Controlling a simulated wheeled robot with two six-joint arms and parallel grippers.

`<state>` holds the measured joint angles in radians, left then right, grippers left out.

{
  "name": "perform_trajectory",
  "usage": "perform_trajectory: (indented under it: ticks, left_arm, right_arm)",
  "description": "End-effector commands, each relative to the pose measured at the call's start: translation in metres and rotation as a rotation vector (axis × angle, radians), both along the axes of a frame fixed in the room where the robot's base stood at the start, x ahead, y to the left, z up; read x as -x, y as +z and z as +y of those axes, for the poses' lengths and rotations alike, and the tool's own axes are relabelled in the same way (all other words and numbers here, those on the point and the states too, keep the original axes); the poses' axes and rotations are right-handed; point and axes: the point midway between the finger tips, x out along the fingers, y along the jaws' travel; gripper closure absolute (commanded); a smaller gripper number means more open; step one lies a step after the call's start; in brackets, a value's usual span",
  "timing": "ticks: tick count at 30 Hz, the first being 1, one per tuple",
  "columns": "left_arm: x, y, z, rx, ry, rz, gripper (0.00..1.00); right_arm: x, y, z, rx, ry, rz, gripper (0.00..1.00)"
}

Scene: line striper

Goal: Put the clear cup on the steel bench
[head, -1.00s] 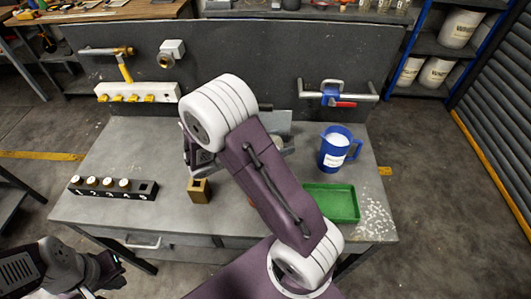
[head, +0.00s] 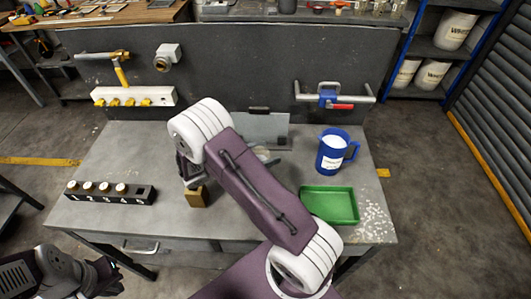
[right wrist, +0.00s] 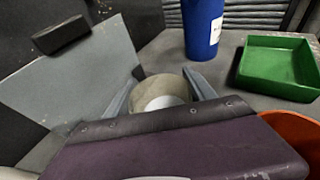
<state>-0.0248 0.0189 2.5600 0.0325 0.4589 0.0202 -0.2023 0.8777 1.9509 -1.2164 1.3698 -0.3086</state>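The clear cup shows as a round, pale, see-through shape (right wrist: 160,92) between the two fingers of my right gripper (right wrist: 162,88) in the right wrist view. In the head view a small part of a pale round shape (head: 262,154) shows beside my right forearm, which hides most of that gripper. The fingers flank the cup; whether they press on it is unclear. The steel bench (head: 130,150) has a grey top. My left gripper (head: 108,274) is at the lower left, off the bench's front; its finger opening is unclear.
A grey upright panel (head: 262,128) stands behind the cup. To the right are a blue jug (head: 333,152) and a green tray (head: 330,205). An orange container (right wrist: 295,140) shows near the right gripper. A numbered black rack (head: 110,194) and brown block (head: 197,197) stand left.

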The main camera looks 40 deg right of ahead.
Motion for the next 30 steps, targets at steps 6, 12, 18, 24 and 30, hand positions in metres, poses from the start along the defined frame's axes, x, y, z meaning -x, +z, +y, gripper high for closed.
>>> perform_trajectory:
  ticks: [6, 12, 18, 24, 30]
  left_arm:
    - [0.0, 0.0, 0.0, 0.0, 0.0, 0.0, 1.0]
    - [0.0, 0.002, 0.0, 0.0, 0.0, 0.0, 1.0]
    - [0.0, -0.001, 0.0, 0.0, 0.0, 0.0, 1.0]
    - [0.0, -0.004, 0.0, 0.0, 0.0, 0.0, 1.0]
    - [0.0, -0.005, 0.0, 0.0, 0.0, 0.0, 1.0]
  right_arm:
    - [0.0, 0.0, 0.0, -0.001, 0.0, 0.0, 0.15]
    - [0.0, 0.003, 0.0, -0.001, 0.0, -0.001, 0.15]
    - [-0.004, 0.013, 0.035, -0.002, 0.006, -0.004, 0.15]
    - [-0.008, 0.029, 0.084, -0.002, 0.004, -0.004, 0.15]
    - [-0.009, 0.037, 0.111, -0.001, 0.001, -0.001, 0.15]
